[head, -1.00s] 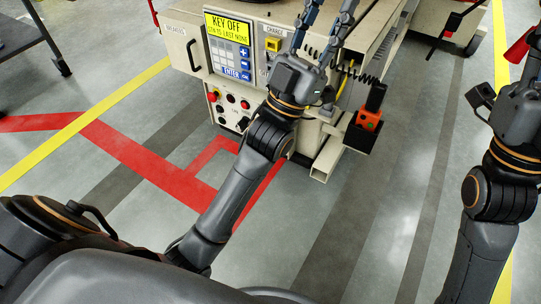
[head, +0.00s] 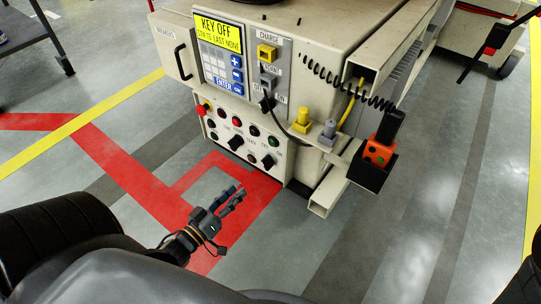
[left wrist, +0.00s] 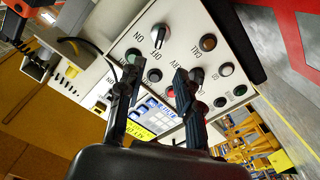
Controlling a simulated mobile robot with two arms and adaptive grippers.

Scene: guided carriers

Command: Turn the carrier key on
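The cream carrier (head: 300,60) shows a yellow display (head: 219,34) reading "KEY OFF". Its lower panel carries buttons and black rotary knobs. The rightmost lower knob (head: 268,161) shows in the left wrist view as a black knob (left wrist: 159,37) near ON and OFF lettering. My left gripper (head: 236,193) is low, in front of and below the panel, apart from it. In the left wrist view, the left gripper (left wrist: 158,75) has its two dark fingers spread, with nothing between them. My right gripper is not in view.
An orange handset (head: 378,152) sits in a black holder on the carrier's right side, with a coiled cable (head: 345,80) above. Yellow and grey plugs (head: 304,117) stick out nearby. A dark trolley (head: 25,25) stands top left. The floor in front is clear.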

